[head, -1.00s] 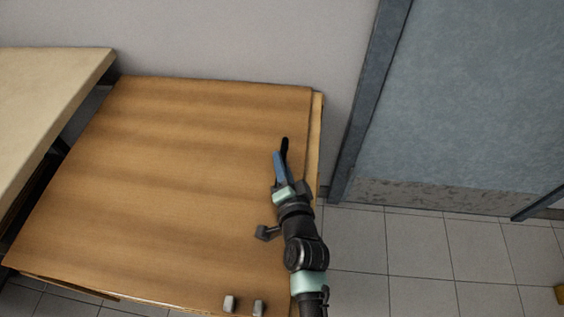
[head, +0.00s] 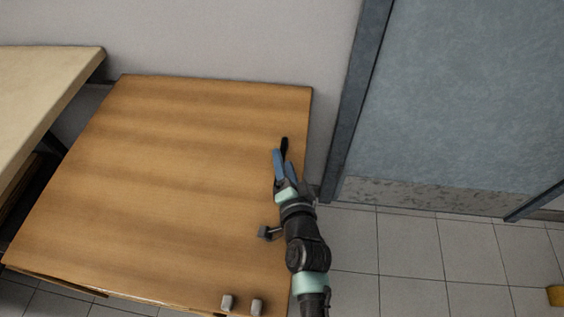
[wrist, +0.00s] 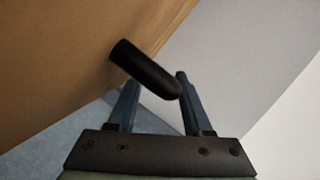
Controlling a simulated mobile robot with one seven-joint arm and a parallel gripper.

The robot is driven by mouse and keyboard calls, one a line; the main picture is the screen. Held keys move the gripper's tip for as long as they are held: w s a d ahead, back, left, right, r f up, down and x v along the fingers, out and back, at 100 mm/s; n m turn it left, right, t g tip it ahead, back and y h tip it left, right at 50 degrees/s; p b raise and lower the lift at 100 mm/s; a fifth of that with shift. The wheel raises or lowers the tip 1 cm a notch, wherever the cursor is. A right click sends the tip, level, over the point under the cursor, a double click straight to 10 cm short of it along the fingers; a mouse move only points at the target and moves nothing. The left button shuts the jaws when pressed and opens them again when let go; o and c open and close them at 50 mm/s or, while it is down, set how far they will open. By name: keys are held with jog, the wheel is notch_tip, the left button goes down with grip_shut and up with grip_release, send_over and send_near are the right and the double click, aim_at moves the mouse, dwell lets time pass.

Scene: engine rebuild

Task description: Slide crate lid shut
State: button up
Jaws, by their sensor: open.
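The crate lid (head: 190,170) is a large flat wooden board with a black upright handle (head: 285,146) near its right side. In the head view no crate rim shows past the lid's right edge. My gripper (head: 282,160) is at the handle with its two blue fingers apart. In the wrist view the black handle (wrist: 143,68) crosses the space between the open fingers (wrist: 157,82); its rounded end overlaps the right finger's tip, and I cannot tell if they touch. The crate's inside is hidden under the lid.
A pale table (head: 45,85) stands at the left. A grey wall is behind the lid, and a blue-grey door (head: 470,100) with a dark frame is at the right. Small grey fittings (head: 227,302) sit at the front edge.

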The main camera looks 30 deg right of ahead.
jog(key=shift+a, duration=0.15)
jog(key=shift+s+r, duration=0.1)
jog(key=shift+s, duration=0.05)
jog(key=p+v, duration=0.1)
jog(key=v, duration=1.1)
jog(key=shift+s+a+p, duration=0.1)
jog(key=shift+s+p, duration=0.15)
jog(key=shift+p, duration=0.15)
